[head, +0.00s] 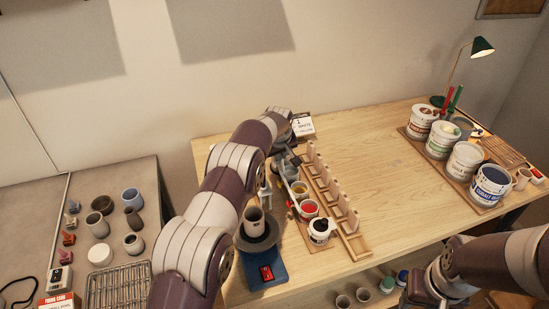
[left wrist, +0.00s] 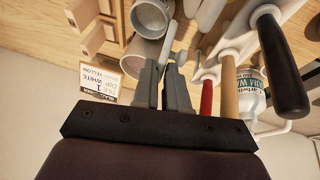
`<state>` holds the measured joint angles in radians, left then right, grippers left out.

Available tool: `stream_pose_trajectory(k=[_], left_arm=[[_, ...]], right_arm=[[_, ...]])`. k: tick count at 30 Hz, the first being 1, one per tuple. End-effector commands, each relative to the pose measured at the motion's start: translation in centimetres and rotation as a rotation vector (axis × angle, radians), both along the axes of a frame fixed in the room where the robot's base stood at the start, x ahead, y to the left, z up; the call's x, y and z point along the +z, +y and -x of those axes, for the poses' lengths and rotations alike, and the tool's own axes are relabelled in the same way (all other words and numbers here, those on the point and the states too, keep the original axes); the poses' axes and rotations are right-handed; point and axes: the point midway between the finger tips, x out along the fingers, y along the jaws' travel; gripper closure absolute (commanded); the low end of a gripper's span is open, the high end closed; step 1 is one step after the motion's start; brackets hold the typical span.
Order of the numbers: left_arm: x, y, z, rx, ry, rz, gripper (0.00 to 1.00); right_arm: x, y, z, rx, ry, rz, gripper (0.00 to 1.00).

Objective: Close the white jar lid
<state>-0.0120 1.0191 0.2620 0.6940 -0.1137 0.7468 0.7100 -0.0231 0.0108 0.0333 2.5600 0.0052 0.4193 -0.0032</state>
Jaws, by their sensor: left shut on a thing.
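My left gripper (head: 286,158) reaches over the back of the small glaze jar row in the head view. Its arm hides most of the white jar there. In the left wrist view, two pale round parts show: a cup-like jar (left wrist: 152,16) and what looks like its white lid (left wrist: 140,54). The left gripper's grey fingers (left wrist: 164,68) are shut close together at the lid's edge; the exact contact is hard to see. My right gripper (head: 428,292) is low at the right, away from the jars, and its fingers are not clear.
Yellow (head: 300,190), red (head: 309,208) and black (head: 320,230) jars stand in front, beside a wooden rack (head: 335,200). A grey cup (head: 254,221) sits on a turntable at left. Large glaze buckets (head: 462,160) stand at right. The table middle is clear.

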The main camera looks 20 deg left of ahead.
Motion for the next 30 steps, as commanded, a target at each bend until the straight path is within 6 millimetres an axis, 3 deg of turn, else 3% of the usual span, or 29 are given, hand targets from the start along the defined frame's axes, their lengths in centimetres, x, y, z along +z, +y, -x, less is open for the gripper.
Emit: stream_pose_trajectory(k=[12,30], left_arm=[[0.0,-2.1,-1.5,0.000,-0.013,0.006,1.00],[-0.1,-2.5,-1.7,0.000,-0.011,0.007,1.00]], right_arm=[[-1.4,0.0,0.0,0.000,0.000,0.000,0.57],[-1.5,0.0,0.0,0.000,0.000,0.000,0.57]])
